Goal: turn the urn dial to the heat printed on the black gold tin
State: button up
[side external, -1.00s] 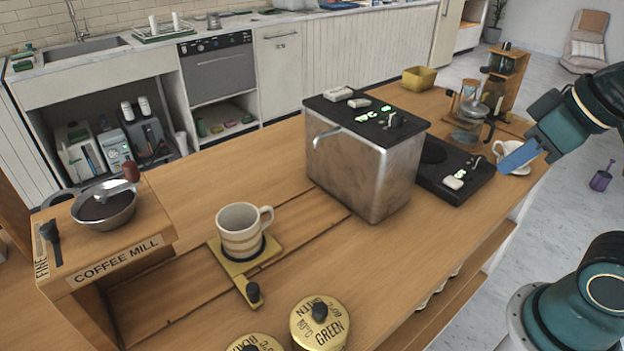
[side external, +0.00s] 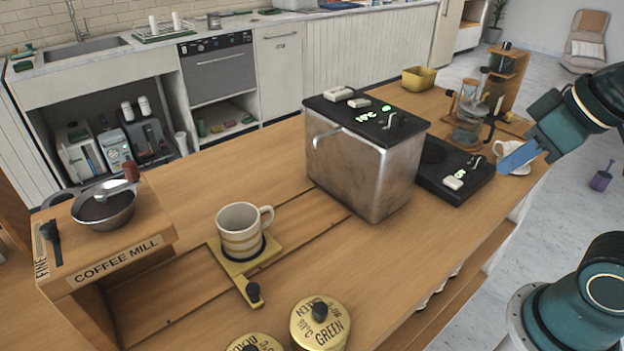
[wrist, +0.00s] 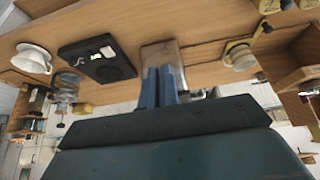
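The urn (side external: 362,170) is a steel box with a black top in the middle of the counter. Its top carries a small dial (side external: 393,120) and a green display (side external: 370,117), whose digits are hard to read. Two gold tins with black knobs stand at the front edge: one (side external: 320,328) reads GREEN, with a temperature that looks like 80°C. The other tin (side external: 256,343) is cut off by the frame and its label is not legible. My gripper (side external: 520,158) is right of the urn, apart from it, above the white cup. Its blue fingers (wrist: 160,86) look shut together with nothing between them.
A black hot plate (side external: 455,178) sits right of the urn, with a glass pot (side external: 468,125) behind it. A white cup (side external: 510,153) is near my gripper. A striped mug (side external: 240,230) stands on a gold stand. The counter between mug and urn is clear.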

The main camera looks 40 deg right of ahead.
jog(key=o, duration=0.7)
jog(key=shift+w+r, duration=0.15)
jog(key=shift+r, duration=0.05)
jog(key=shift+o, duration=1.1)
jog(key=shift+w+r+n, duration=0.25)
jog(key=shift+r+n, duration=0.05)
jog(key=shift+n, duration=0.1)
notch_tip(320, 180, up, 11)
jog(key=n+g, duration=0.6)
jog(key=n, duration=1.3)
send_over(397, 113)
jog(key=shift+r, duration=0.2)
jog(key=shift+f, duration=0.1)
jog(key=shift+f, duration=6.85)
jog(key=shift+c, duration=0.2)
jog(key=c, duration=0.9)
